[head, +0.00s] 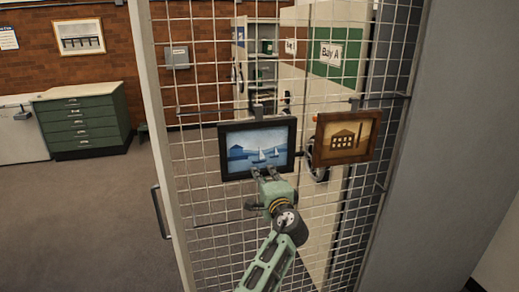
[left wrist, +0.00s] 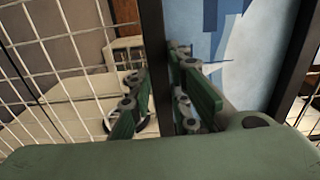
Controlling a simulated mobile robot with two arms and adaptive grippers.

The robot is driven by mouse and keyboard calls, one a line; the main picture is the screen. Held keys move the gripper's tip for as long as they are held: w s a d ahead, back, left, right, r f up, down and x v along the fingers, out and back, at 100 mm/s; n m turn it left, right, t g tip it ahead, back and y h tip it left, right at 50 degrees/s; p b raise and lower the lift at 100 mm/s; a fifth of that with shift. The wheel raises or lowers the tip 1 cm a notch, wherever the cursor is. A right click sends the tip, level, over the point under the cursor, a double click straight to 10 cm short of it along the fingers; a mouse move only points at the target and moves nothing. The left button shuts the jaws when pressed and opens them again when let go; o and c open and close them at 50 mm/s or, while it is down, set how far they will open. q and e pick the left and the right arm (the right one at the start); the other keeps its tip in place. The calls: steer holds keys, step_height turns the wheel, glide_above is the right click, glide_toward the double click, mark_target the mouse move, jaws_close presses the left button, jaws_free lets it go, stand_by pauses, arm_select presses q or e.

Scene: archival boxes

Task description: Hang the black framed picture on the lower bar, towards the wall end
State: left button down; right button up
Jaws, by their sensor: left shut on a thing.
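The black framed picture (head: 228,163) shows sailboats on blue water, with a tab or hook at its top. It is upright in front of the mesh panel, its top close to the upper bar (head: 205,110); I cannot tell whether the hook touches that bar. My left gripper (head: 266,174) is shut on its lower edge. In the left wrist view the fingers (left wrist: 165,100) lie on both sides of the dark frame (left wrist: 153,45). The lower bar (head: 215,221) runs across the mesh below the picture, partly hidden by my arm. My right gripper is out of view.
A brown framed factory picture (head: 347,136) hangs to the right at the upper bar. The grey wall (head: 460,130) closes the right side. A door handle (head: 160,211) is at the panel's left edge. Green drawers (head: 82,120) stand far left; floor between is clear.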

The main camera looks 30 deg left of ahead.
mark_target(261, 162)
arm_select(q)
steer(key=shift+w+r+p, duration=0.1)
steer(key=shift+r+p, duration=0.2)
steer(key=shift+r, duration=0.25)
steer(key=shift+r+p, duration=0.9)
steer(key=shift+r, duration=0.35)
steer(key=shift+d, duration=0.1)
steer(key=shift+s+d+f, duration=0.1)
steer(key=shift+s+d, duration=0.05)
steer(key=shift+s, duration=0.1)
steer(key=shift+p+v, duration=0.35)
steer(key=shift+v, duration=0.9)
steer(key=shift+p+v, duration=0.4)
steer(key=shift+v, duration=2.55)
